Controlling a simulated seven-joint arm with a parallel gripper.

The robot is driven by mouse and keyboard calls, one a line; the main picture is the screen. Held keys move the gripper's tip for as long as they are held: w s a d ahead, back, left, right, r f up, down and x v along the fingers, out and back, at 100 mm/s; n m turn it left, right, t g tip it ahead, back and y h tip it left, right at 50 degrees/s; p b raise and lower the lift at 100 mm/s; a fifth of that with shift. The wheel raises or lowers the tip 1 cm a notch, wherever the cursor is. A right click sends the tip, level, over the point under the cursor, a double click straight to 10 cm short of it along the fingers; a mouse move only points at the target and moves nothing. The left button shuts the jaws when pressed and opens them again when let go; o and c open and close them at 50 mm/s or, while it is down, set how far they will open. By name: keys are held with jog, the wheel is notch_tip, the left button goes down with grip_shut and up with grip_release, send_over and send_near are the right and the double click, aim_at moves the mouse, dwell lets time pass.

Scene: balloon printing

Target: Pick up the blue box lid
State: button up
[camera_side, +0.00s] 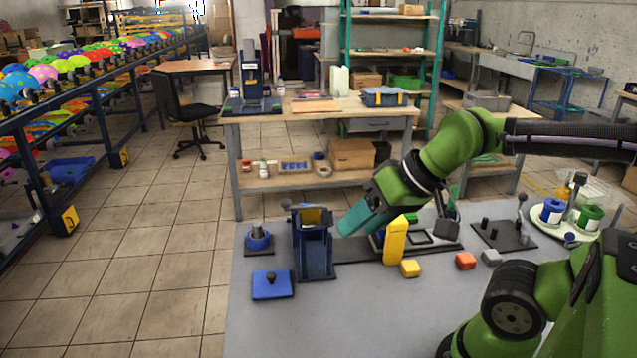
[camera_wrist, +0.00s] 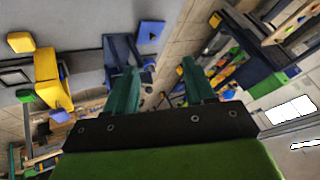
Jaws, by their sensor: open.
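The blue box lid (camera_side: 272,284) is a flat blue square with a dark knob on top. It lies on the grey table near its front left in the side view, and seems to be the blue square (camera_wrist: 150,32) near the top of the wrist view. My gripper (camera_side: 347,230) is tilted down to the left, above and to the right of the lid, well apart from it. Its two teal fingers are spread with nothing between them in the wrist view (camera_wrist: 160,67).
A tall blue stand (camera_side: 316,250) rises between my gripper and the lid. A yellow upright block (camera_side: 395,241) and a small yellow block (camera_side: 410,268) are to the right. A blue round part (camera_side: 258,240) on a dark plate stands behind the lid.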

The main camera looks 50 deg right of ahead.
jog(key=n+g+h, duration=0.2)
jog(key=n+g, duration=0.2)
jog(key=g, duration=0.2)
send_over(271, 274)
jog(key=f, duration=1.7)
jog(key=shift+s+a, duration=0.3)
jog(key=shift+s, duration=0.05)
jog(key=shift+t, duration=0.3)
jog(key=shift+w+d+f, duration=0.1)
jog(key=shift+d+f, duration=0.05)
jog(key=shift+f, duration=1.2)
jog(key=shift+w+d+f, duration=0.1)
jog(key=shift+f, duration=1.2)
jog(key=shift+c, duration=0.3)
grip_shut()
